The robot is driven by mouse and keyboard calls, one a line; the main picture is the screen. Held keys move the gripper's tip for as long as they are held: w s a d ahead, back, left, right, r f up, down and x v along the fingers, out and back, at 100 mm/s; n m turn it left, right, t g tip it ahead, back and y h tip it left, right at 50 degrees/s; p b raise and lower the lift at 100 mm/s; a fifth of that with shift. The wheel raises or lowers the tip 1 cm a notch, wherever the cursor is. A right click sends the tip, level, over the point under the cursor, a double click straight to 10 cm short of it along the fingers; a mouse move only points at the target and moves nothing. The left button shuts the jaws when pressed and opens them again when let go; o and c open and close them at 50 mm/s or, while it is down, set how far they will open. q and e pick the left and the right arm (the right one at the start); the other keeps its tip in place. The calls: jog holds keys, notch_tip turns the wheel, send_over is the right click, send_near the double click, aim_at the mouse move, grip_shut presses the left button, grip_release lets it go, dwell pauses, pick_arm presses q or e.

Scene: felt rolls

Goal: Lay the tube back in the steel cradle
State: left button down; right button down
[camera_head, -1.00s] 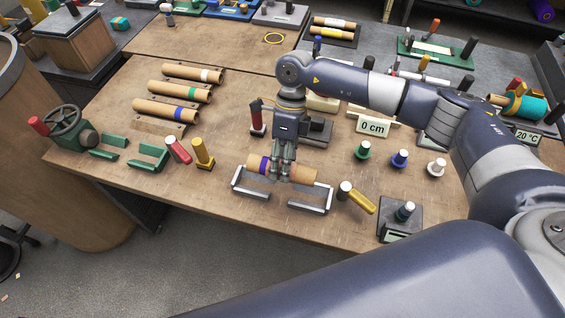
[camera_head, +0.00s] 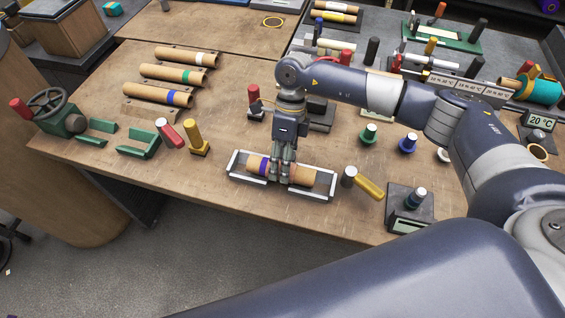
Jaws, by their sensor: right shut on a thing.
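The tan cardboard tube (camera_head: 304,178) with a purple band lies lengthwise between the two ends of the steel cradle (camera_head: 333,187), near the table's front edge. My right gripper (camera_head: 281,180) points down from above and is shut around the middle of the tube, hiding that part. The tube looks level and low in the cradle; whether it rests fully on the cradle I cannot tell. My left gripper is not in view.
A yellow-handled tool (camera_head: 368,187) lies just right of the cradle, and a dark device (camera_head: 409,210) stands beyond it. A yellow post (camera_head: 194,137) and green cradle brackets (camera_head: 138,143) are to the left. Banded tubes (camera_head: 180,75) lie at the back left.

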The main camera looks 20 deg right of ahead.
jog(key=shift+f+b, duration=0.6)
dwell(1.0)
jog(key=c, duration=1)
grip_release()
jog(key=shift+o, duration=0.2)
jog(key=v, duration=1.2)
jog(key=shift+s+a, duration=0.1)
jog(key=shift+s, duration=0.05)
